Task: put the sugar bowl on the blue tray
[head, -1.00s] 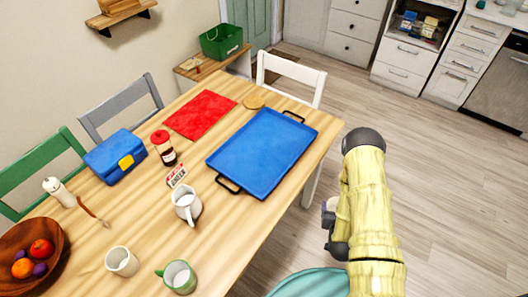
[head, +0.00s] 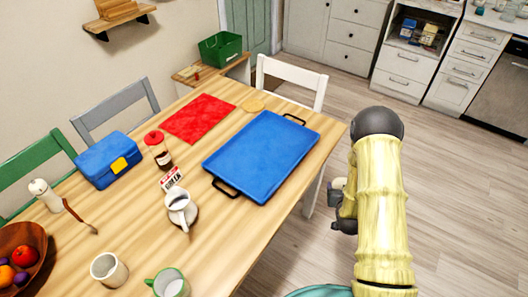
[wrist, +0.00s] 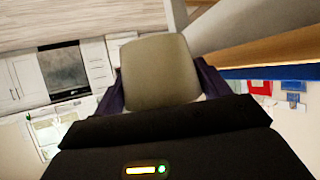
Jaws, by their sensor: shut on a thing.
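The blue tray (head: 262,155) lies flat on the wooden table, with dark handles at its ends. A blue strip, seemingly its edge, shows at the right of the wrist view (wrist: 275,72). My gripper (wrist: 160,84) is shut on a plain beige vessel, seemingly the sugar bowl (wrist: 158,70), which sits between the dark fingers. In the head view only a small pale part of the bowl (head: 337,185) shows beside my arm. The gripper is right of the tray and the table edge, apart from both. My arm hides most of it.
The tray top is empty. A white jug (head: 179,205), a small sign (head: 172,179) and a red-lidded jar (head: 158,151) stand left of it. A red mat (head: 199,119) lies behind. Two mugs (head: 108,269) (head: 167,284) stand near the front. A white chair (head: 293,80) stands at the far end.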

